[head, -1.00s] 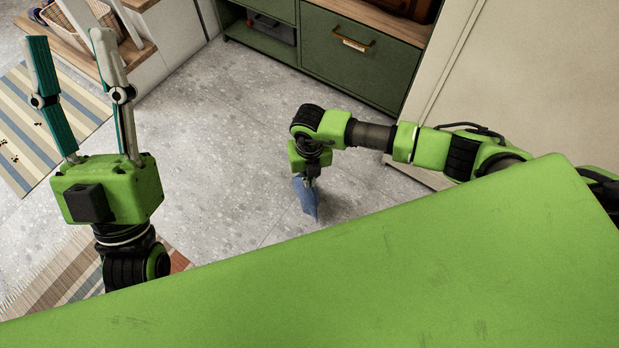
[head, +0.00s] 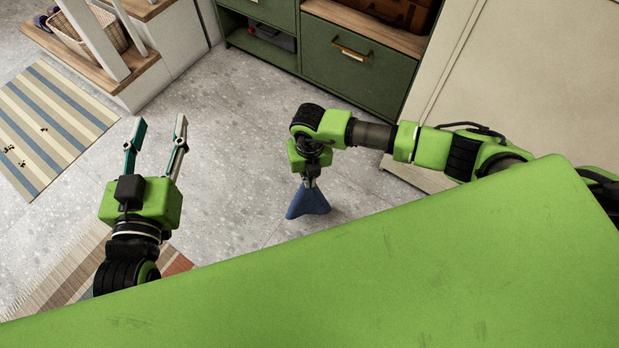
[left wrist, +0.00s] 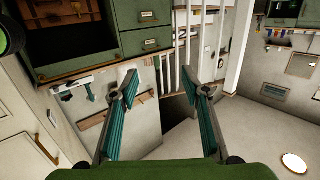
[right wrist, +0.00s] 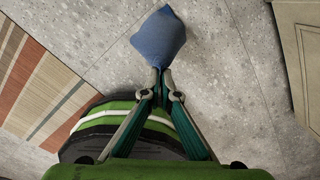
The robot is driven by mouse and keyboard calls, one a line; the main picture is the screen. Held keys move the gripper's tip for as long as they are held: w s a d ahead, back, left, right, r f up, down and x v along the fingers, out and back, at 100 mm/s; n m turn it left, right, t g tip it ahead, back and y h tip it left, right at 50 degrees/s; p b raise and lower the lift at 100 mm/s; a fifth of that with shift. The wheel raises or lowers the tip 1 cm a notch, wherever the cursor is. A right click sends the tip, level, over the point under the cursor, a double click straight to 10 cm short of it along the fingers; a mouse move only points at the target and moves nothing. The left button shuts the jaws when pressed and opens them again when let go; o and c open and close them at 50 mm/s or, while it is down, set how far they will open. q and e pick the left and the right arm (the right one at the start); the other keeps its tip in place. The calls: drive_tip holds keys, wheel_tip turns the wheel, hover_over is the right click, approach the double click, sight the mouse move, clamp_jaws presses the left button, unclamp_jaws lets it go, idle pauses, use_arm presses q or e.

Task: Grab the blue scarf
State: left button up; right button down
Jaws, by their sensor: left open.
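The blue scarf (head: 309,203) hangs from my right gripper (head: 310,180) in the head view, spread out below the fingertips over the grey floor. In the right wrist view the scarf (right wrist: 158,42) shows as a blue bundle at the tips of my right gripper (right wrist: 161,72), whose fingers are closed together on it. Whether the scarf touches the floor is hard to tell. My left gripper (head: 157,132) is open and empty at the left of the head view, away from the scarf. It also shows open in the left wrist view (left wrist: 167,75).
A green cabinet (head: 359,69) with drawers stands at the back, and a pale door or panel (head: 510,70) is at the right. A striped rug (head: 52,125) and a fringed rug (head: 75,270) lie at the left. A wicker basket (head: 98,30) sits top left. The floor between is clear.

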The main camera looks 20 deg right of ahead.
use_arm(q)
drive_tip(key=s+a+f+g+y+p, duration=0.1)
drive_tip(key=s+a+f+g, duration=0.1)
drive_tip(key=s+f+g, duration=0.3)
drive_tip(key=s+a+f+g+y+p, duration=0.1)
drive_tip(key=s+a+f+g+p, duration=0.15)
drive_tip(key=f, duration=0.45)
drive_tip(key=s+a+f+g+p, duration=0.1)
drive_tip(key=s+f+g, duration=0.1)
drive_tip(key=s, duration=0.3)
drive_tip(key=s+a+f+g+y+p, duration=0.1)
drive_tip(key=s+f+g+p, duration=0.1)
drive_tip(key=s+g, duration=0.2)
drive_tip(key=shift+s+a+f+n+y, duration=0.3)
drive_tip(key=shift+s+a, duration=0.05)
drive_tip(key=shift+s, duration=0.65)
